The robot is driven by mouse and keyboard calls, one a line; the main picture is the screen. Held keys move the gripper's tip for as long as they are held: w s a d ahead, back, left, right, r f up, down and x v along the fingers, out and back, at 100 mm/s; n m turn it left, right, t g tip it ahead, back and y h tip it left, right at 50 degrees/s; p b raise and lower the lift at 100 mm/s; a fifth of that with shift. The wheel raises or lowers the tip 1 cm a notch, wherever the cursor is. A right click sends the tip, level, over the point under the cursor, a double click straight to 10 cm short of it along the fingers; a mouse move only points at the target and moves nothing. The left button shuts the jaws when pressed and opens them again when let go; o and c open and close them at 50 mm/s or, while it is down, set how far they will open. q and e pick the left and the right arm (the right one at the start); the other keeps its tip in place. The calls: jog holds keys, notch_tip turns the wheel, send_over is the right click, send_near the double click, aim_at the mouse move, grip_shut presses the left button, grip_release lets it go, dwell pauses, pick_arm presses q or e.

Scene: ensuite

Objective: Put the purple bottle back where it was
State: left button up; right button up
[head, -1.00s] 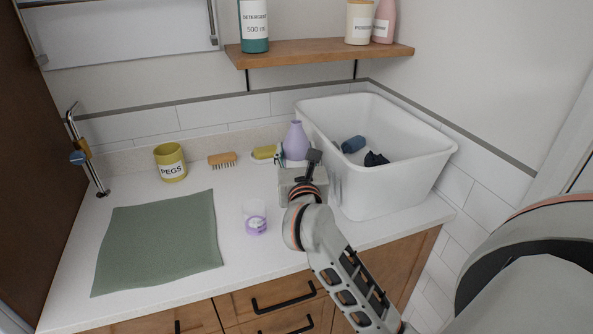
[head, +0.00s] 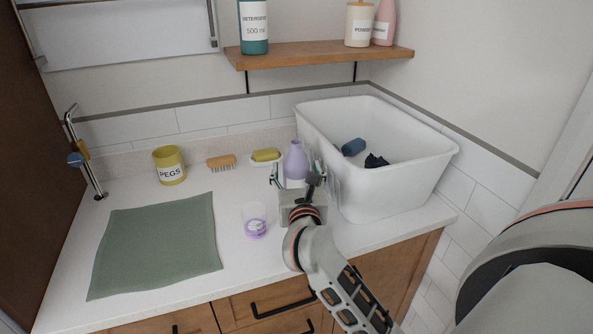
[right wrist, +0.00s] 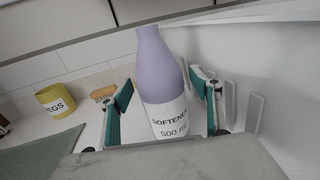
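The purple bottle (head: 296,160) is upright at the back of the counter, just left of the white tub. Its base is hidden behind my right gripper in the head view. In the right wrist view, the bottle (right wrist: 160,85) shows its "SOFTENER 500 ml" label and leans slightly in the picture. My right gripper (head: 297,180) is around the bottle, with one finger on each side. In the right wrist view, the gripper's fingers (right wrist: 162,105) are spread, with a gap visible on the left side of the bottle. My left gripper is not in view.
The white tub (head: 400,190) stands close on the right with dark items inside. A soap dish (head: 262,161), brush (head: 221,162) and pegs pot (head: 169,166) line the back. A shelf (head: 320,52) with bottles hangs above.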

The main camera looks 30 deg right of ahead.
jog(key=shift+r, duration=0.2)
jog(key=b+v, duration=0.1)
jog(key=v, duration=1.1)
jog(key=shift+a+f, duration=0.1)
jog(key=shift+f, duration=0.05)
